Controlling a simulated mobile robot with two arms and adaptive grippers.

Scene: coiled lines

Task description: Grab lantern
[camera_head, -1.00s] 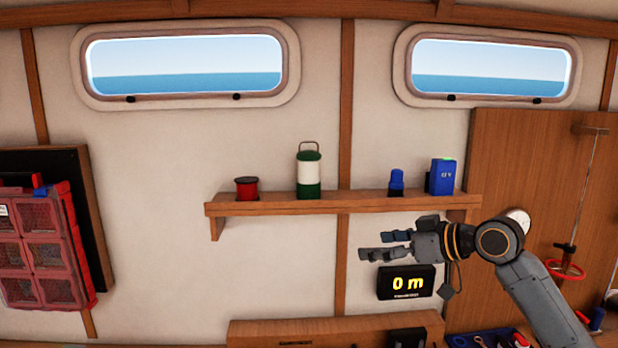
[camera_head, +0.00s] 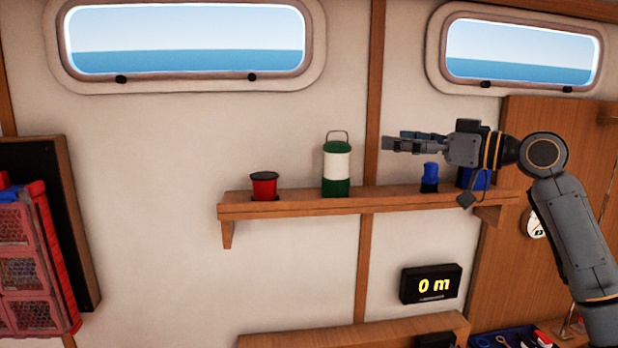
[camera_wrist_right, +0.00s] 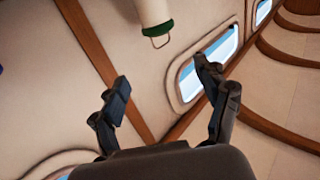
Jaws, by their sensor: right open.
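The lantern (camera_head: 337,166) has a white body with green top and base and a wire handle, and stands upright on the wooden wall shelf. Its white body and green end with the handle also show at the top of the right wrist view (camera_wrist_right: 155,15). My right gripper (camera_head: 388,142) is to the right of the lantern in the head view, near the height of its upper part, apart from it. In the right wrist view its two fingers (camera_wrist_right: 163,78) are spread with nothing between them. My left gripper is in neither view now.
The shelf (camera_head: 290,207) also holds a red spool (camera_head: 264,186) to the left, and a blue bottle (camera_head: 430,177) and a blue box (camera_head: 470,179), partly hidden by my right gripper. A depth display (camera_head: 431,284) hangs below. The wall between spool and left rack is clear.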

